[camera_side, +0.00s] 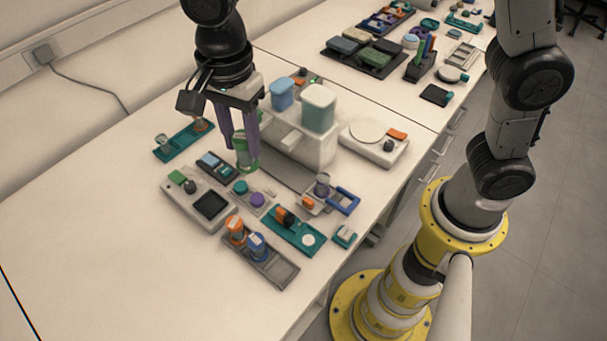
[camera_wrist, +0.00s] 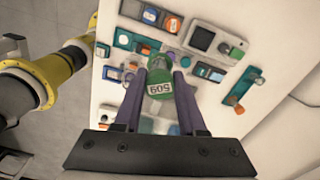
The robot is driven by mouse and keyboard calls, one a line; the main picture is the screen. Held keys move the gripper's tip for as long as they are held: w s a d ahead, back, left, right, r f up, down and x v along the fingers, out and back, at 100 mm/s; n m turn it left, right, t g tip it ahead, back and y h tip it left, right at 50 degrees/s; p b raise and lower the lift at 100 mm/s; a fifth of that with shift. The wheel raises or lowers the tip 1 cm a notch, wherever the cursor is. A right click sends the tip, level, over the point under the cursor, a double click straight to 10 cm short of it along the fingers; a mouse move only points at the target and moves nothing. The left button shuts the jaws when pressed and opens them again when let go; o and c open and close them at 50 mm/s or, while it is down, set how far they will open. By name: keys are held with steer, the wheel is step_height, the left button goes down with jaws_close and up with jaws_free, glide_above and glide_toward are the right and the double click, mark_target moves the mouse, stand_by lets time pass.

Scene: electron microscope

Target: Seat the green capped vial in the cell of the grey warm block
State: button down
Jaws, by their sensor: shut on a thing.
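The green capped vial (camera_side: 246,160) is between the two purple fingers of my gripper (camera_side: 239,148), held above the bench in the side view. In the wrist view the vial (camera_wrist: 160,84) shows a white label with upside-down digits, and my gripper (camera_wrist: 161,74) is shut on it. A dark grey block (camera_side: 284,273) near the front edge holds an orange capped and a blue capped vial. A smaller grey tray (camera_side: 266,190) bears a green and a purple cap. I cannot tell for certain which of these is the warm block; its cell is not clearly visible.
A white machine (camera_side: 312,149) with blue and pale green containers stands close right of my gripper. A device with a dark screen (camera_side: 211,204), teal trays (camera_side: 296,233) and a purple-blue holder (camera_side: 344,199) crowd the area below. The bench at left (camera_side: 90,220) is clear.

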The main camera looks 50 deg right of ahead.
steer(key=w+d+f+m, duration=0.1)
steer(key=w+d+m, duration=0.1)
steer(key=w+d, duration=0.6)
steer(key=w+d+f+m, duration=0.1)
steer(key=w+d, duration=0.3)
steer(key=w, duration=0.7)
steer(key=w+d+f+m, duration=0.25)
steer(key=d+f, duration=0.25)
steer(key=d, duration=0.5)
steer(key=w+d+f+m, duration=0.1)
steer(key=w+d+f, duration=0.3)
steer(key=d, duration=0.6)
steer(key=shift+s+a+f, duration=0.15)
steer(key=shift+s+f, duration=0.05)
steer(key=shift+f, duration=1.4)
steer(key=shift+s+a+f, duration=0.1)
steer(key=shift+s+f, duration=0.05)
steer(key=shift+f, duration=1.45)
steer(key=shift+f, duration=0.45)
jaws_free()
step_height(320, 180, up, 8)
steer(key=shift+f, duration=0.25)
